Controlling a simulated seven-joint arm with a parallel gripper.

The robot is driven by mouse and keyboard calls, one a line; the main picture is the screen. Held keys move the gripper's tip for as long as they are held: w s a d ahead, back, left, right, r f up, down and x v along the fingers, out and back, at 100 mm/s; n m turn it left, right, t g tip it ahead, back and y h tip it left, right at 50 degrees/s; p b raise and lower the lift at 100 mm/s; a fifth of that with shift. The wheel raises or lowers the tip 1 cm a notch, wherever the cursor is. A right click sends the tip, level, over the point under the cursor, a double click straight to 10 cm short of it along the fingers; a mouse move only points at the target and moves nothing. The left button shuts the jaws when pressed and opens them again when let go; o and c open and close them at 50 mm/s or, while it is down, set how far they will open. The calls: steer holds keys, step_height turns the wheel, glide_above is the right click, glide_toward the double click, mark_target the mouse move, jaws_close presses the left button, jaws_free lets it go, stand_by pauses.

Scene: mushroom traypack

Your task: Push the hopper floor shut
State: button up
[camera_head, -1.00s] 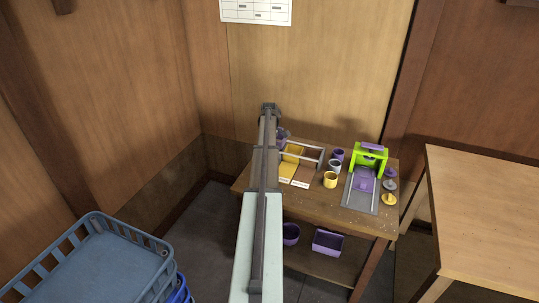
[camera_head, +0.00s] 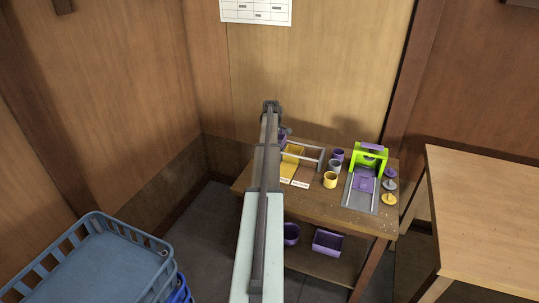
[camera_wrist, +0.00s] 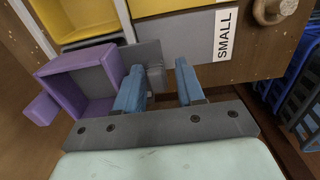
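In the wrist view a purple square frame (camera_wrist: 55,75) with a side block, apparently the hopper, stands at the left. A grey panel fills its inside. A flat grey plate (camera_wrist: 140,54), apparently the hopper floor, sticks out from its right side and ends in a small grey tab (camera_wrist: 156,76). My gripper (camera_wrist: 160,70) has blue fingers that stand apart. The left finger is close to the plate and overlaps it in the picture; I cannot tell if they touch. The tab shows between the fingers. In the head view my arm hides most of the hopper.
A yellow compartment (camera_wrist: 80,18) and a white SMALL label (camera_wrist: 226,35) lie just beyond the fingers. On the table (camera_head: 330,205) stand cups (camera_head: 330,179), a green press (camera_head: 357,160) and several lids (camera_head: 389,198). A blue crate (camera_head: 100,265) is lower left.

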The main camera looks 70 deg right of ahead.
steer(key=shift+d+f, duration=0.2)
steer(key=shift+f, duration=0.4)
steer(key=shift+c, duration=0.5)
steer(key=shift+o, duration=0.7)
steer(key=shift+d+r, duration=0.15)
steer(key=shift+r, duration=2.15)
